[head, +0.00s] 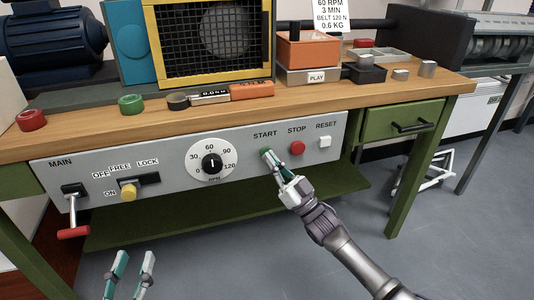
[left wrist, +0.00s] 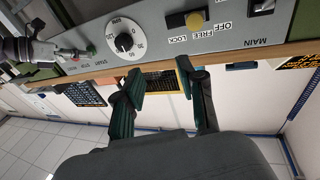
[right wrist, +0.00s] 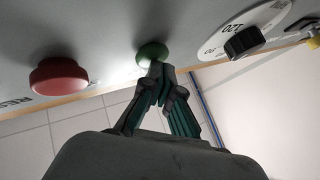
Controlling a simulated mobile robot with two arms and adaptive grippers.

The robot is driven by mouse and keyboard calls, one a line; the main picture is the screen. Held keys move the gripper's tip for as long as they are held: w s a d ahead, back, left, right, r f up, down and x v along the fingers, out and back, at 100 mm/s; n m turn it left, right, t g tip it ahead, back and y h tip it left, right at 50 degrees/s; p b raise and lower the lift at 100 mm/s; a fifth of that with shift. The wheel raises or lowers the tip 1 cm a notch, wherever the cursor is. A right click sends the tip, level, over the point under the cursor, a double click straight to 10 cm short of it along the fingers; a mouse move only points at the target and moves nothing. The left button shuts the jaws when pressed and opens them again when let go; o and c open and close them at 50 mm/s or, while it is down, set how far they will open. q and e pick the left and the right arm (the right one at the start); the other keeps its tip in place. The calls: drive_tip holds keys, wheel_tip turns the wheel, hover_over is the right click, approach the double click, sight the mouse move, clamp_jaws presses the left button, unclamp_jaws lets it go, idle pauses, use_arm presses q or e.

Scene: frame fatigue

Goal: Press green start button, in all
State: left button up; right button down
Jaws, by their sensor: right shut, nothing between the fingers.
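The green start button (right wrist: 151,52) sits on the grey control panel (head: 245,169) under the START label. My right gripper (head: 267,157) is shut and empty, with its fingertips at the button and hiding most of it in the head view. In the right wrist view the closed tips (right wrist: 158,70) overlap the button's lower edge; I cannot tell whether they press it in. The button also shows small in the left wrist view (left wrist: 91,49). My left gripper (head: 133,262) is open and empty, low in front of the panel; its spread fingers show in the left wrist view (left wrist: 162,77).
The red stop button (head: 297,148) and white reset button (head: 324,141) are right of START. The speed dial (head: 212,164), yellow-knobbed lock switch (head: 128,191) and red-handled main lever (head: 74,231) are left. The wooden benchtop (head: 330,97) above holds rings, boxes and a caged machine.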

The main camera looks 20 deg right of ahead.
use_arm(q)
drive_tip(key=shift+s+a+f+g+y+p, duration=0.15)
drive_tip(key=shift+f+g, duration=0.3)
drive_tip(key=shift+f, duration=0.25)
drive_tip(key=shift+s+a+f+g+y+p, duration=0.1)
drive_tip(key=shift+a+f+g+y+p, duration=0.1)
drive_tip(key=shift+f+g, duration=0.4)
drive_tip(key=shift+s+a+f+g+y+p, duration=0.15)
drive_tip(key=shift+f+g, duration=0.2)
drive_tip(key=shift+f, duration=0.45)
use_arm(e)
drive_tip(key=shift+s, duration=0.7)
use_arm(q)
drive_tip(key=shift+w, duration=0.1)
drive_tip(key=s+a+f+g+y+p, duration=0.2)
drive_tip(key=s+a+f+g+p, duration=0.1)
drive_tip(key=s+f+g, duration=0.5)
wheel_tip(320, 180, down, 2)
drive_tip(key=shift+s+a+f+n+g+y, duration=0.3)
drive_tip(key=shift+s+a, duration=0.2)
drive_tip(key=shift+s, duration=0.35)
use_arm(e)
drive_tip(key=s, duration=0.5)
drive_tip(key=shift+d, duration=0.1)
